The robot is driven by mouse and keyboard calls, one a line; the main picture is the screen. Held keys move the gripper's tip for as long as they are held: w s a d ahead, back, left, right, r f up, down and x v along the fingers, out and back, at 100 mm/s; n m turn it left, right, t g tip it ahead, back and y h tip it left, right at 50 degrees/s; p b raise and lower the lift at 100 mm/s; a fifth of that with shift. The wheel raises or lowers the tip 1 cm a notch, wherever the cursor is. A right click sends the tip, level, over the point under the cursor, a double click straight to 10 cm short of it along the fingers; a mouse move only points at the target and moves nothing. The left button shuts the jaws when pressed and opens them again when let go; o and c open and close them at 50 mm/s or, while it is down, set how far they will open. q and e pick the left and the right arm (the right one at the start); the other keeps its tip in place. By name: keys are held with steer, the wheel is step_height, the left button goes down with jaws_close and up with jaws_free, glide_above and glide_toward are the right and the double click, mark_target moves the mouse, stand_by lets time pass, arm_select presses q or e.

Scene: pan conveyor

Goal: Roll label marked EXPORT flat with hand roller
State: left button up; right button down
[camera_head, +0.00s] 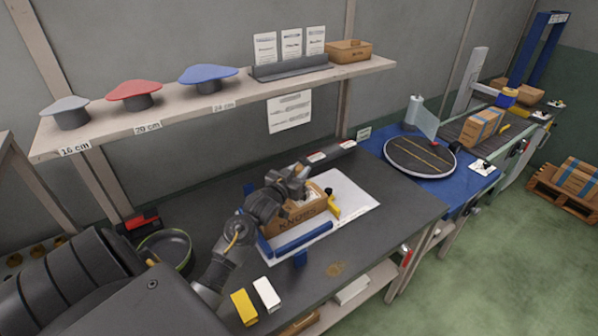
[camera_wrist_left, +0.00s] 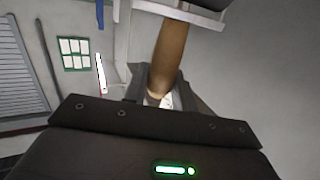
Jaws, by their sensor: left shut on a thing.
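A cardboard box marked KNOBS (camera_head: 292,219) sits on a white board between blue rails. My left gripper (camera_head: 300,188) reaches over the box from the left and largely covers its inside. It is shut on a brown, rounded handle (camera_wrist_left: 166,55), which stands out between the fingers in the left wrist view; it looks like the handle of the hand roller. The roller's working end is not clear in either view. A white patch shows in the box beside the gripper. I cannot read the word EXPORT on any label. My right gripper is not in view.
A yellow bracket-like piece (camera_head: 333,206) stands at the box's right side. A yellow block (camera_head: 244,307) and a white block (camera_head: 267,293) lie near the bench's front edge. The dark bench (camera_head: 400,205) is clear to the right.

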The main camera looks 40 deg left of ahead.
arm_select(q)
steer(key=shift+f+b, duration=0.3)
steer(key=shift+f, duration=0.35)
stand_by(0.4)
steer(key=shift+w+d, duration=0.1)
steer(key=shift+w, duration=0.05)
steer(key=shift+w+d, duration=0.2)
steer(key=shift+w, duration=0.3)
steer(key=shift+w+d, duration=0.15)
steer(key=shift+w, duration=0.3)
steer(key=shift+w, duration=0.1)
steer(key=shift+w+d+r+b, duration=0.1)
steer(key=shift+w+d+b, duration=0.1)
steer(key=shift+w, duration=0.35)
steer(key=shift+w+d+b, duration=0.1)
steer(key=shift+w+d, duration=0.1)
steer(key=shift+w, duration=0.3)
steer(key=shift+s, duration=0.1)
steer(key=shift+s+a+p, duration=0.25)
steer(key=shift+s+p, duration=0.1)
steer(key=shift+s, duration=0.2)
steer(key=shift+s+a+p, duration=0.2)
steer(key=shift+s+p, duration=0.1)
steer(key=shift+s, duration=0.25)
steer(key=shift+s, duration=0.1)
